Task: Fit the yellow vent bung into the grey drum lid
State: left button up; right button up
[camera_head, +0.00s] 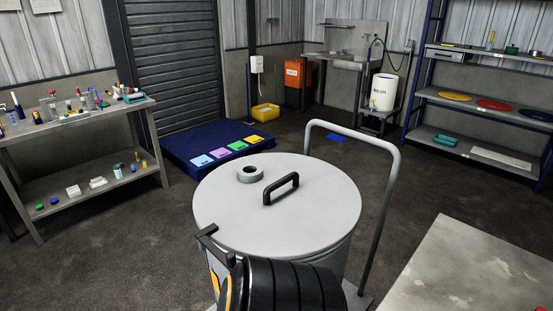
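The grey drum lid (315,212) tops a grey drum in the centre foreground. It has a raised ring with a dark opening (250,174) at the back left and a black handle (281,188) near its middle. No bung shows in the opening. I cannot pick out the yellow vent bung for sure; a small yellow item (144,162) stands on the lower shelf of the left bench, too small to identify. A black ribbed part with orange trim, seemingly mine, hides the drum's lower front.
A trolley handle (389,195) rises at the drum's right. The left bench (105,113) holds many small items. A blue platform (180,150) with coloured squares lies behind. A grey slab (470,270) fills the lower right; shelving (480,103) stands far right. Some floor between is clear.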

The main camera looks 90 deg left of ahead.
aim_at(276, 206)
jog(key=k+l+u, duration=0.15)
jog(key=u, duration=1.2)
